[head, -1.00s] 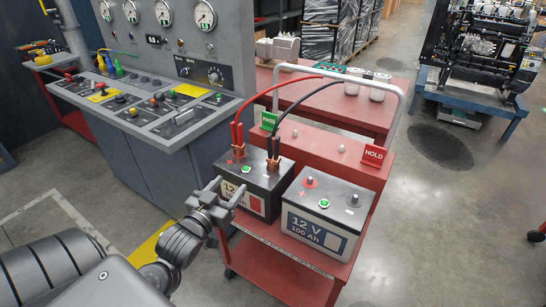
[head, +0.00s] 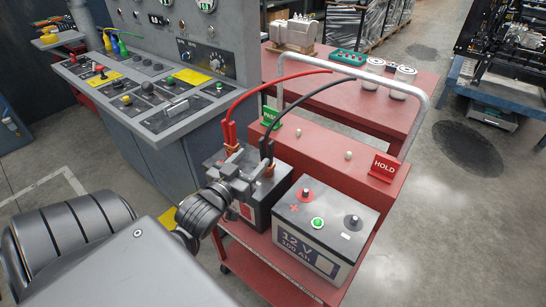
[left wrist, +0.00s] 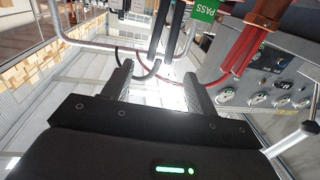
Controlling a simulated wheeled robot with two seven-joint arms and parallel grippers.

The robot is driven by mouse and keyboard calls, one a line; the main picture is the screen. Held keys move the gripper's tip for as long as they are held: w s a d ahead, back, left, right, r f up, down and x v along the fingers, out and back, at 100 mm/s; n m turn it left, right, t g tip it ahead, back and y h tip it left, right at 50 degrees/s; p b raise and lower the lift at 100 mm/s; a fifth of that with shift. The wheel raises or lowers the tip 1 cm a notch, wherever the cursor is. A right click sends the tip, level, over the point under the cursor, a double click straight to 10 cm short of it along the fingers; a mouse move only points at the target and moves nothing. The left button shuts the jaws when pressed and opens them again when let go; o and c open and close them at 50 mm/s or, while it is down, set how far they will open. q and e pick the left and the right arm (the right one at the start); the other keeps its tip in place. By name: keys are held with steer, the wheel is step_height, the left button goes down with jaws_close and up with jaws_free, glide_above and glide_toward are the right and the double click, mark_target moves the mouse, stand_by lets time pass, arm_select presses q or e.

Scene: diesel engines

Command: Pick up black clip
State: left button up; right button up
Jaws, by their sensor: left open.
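The black clip (head: 266,149) stands upright with its copper jaws on a terminal of the left battery (head: 275,204), and a black cable runs from its top. Its dark handles (left wrist: 160,35) show at the top of the left wrist view. The red clip (head: 229,134) stands on the other terminal, and it also shows at the right of the left wrist view (left wrist: 238,58). My left gripper (head: 250,172) is open and empty, just left of the black clip's lower part, over the left battery. In the left wrist view its fingers (left wrist: 158,80) are spread below the black handles. My right gripper is out of view.
A second battery (head: 318,238) stands on the red cart (head: 270,258), right of the first. A green PASS sign (head: 271,118) and a red HOLD sign (head: 384,167) stand behind. The cart's grey handle (head: 424,112) arches above. A control console (head: 170,115) is at the left.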

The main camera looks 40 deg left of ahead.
mark_target(264, 145)
arm_select(q)
steer(key=w+b, duration=0.1)
steer(key=w+a+b, duration=0.1)
steer(key=shift+w+f+b, duration=0.1)
steer(key=shift+w+b, duration=0.1)
steer(key=shift+b, duration=0.2)
steer(key=shift+w+a+p, duration=0.15)
steer(key=shift+w+p, duration=0.35)
steer(key=shift+w, duration=0.65)
steer(key=shift+w+r, duration=0.15)
steer(key=shift+r, duration=0.05)
steer(key=shift+w, duration=0.1)
steer(key=w, duration=0.2)
steer(key=w+p, duration=0.1)
steer(key=w, duration=0.1)
steer(key=shift+w+a+r, duration=0.15)
steer(key=shift+w, duration=0.15)
steer(key=shift+w+a, duration=0.1)
steer(key=shift+w, duration=0.1)
steer(key=c, duration=0.6)
jaws_close()
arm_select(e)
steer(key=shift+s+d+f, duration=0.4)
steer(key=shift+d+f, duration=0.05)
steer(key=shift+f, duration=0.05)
